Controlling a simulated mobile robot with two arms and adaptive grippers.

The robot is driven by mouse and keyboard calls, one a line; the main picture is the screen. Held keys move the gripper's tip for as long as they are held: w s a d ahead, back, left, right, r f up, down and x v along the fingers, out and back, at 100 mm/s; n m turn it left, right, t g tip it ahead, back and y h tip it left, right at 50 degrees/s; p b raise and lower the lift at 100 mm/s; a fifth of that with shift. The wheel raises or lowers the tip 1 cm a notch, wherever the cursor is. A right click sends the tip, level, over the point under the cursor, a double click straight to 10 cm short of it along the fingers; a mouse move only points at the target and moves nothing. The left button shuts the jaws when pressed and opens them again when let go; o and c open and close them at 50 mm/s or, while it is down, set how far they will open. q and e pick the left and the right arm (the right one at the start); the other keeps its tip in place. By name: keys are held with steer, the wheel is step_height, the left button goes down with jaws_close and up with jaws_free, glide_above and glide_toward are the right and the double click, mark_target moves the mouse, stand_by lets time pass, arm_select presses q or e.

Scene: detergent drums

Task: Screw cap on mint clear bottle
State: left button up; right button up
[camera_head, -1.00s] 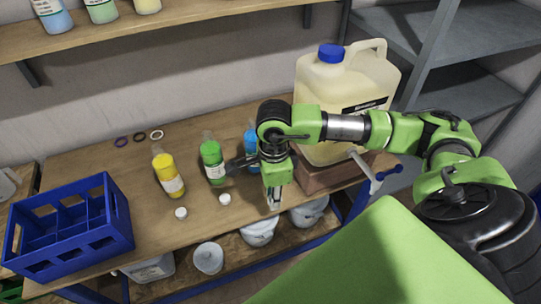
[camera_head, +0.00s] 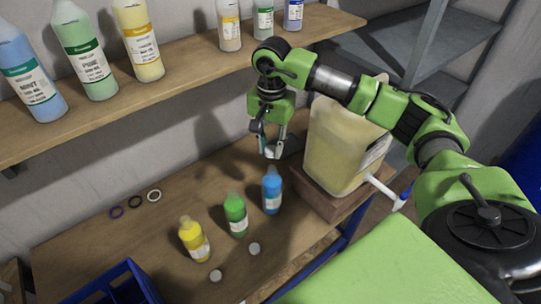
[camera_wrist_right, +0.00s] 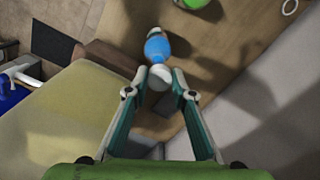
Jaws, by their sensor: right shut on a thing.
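My right gripper (camera_head: 272,151) is shut on a small white cap (camera_wrist_right: 160,76) and holds it above the blue bottle (camera_head: 272,190). In the head view a gap shows between the cap and the bottle's clear neck. In the right wrist view the blue bottle (camera_wrist_right: 157,46) lies just beyond the fingertips, with its mouth partly hidden by the cap. The bottle stands upright on the wooden table. Its label is too small to read. My left gripper is not in view.
A green bottle (camera_head: 236,215) and a yellow bottle (camera_head: 193,240) stand left of the blue one, with two loose white caps (camera_head: 216,275) (camera_head: 254,248) in front. A big canister (camera_head: 340,150) stands close on the right. Rings (camera_head: 135,202) and a blue crate (camera_head: 125,284) are at left.

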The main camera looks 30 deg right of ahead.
steer(key=shift+d, duration=0.1)
steer(key=shift+s+d+f, duration=0.1)
steer(key=shift+f, duration=0.2)
steer(key=shift+s+d+f+b, duration=0.1)
steer(key=shift+f+b, duration=0.4)
steer(key=shift+f, duration=0.1)
steer(key=shift+f+b, duration=0.35)
steer(key=shift+f, duration=0.45)
steer(key=shift+w+f+b, duration=0.2)
steer(key=shift+f+b, duration=0.45)
steer(key=shift+b, duration=0.05)
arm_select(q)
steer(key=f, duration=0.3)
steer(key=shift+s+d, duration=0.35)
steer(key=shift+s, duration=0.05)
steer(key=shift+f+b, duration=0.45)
arm_select(e)
steer(key=shift+s+f, duration=0.1)
steer(key=shift+f, duration=0.25)
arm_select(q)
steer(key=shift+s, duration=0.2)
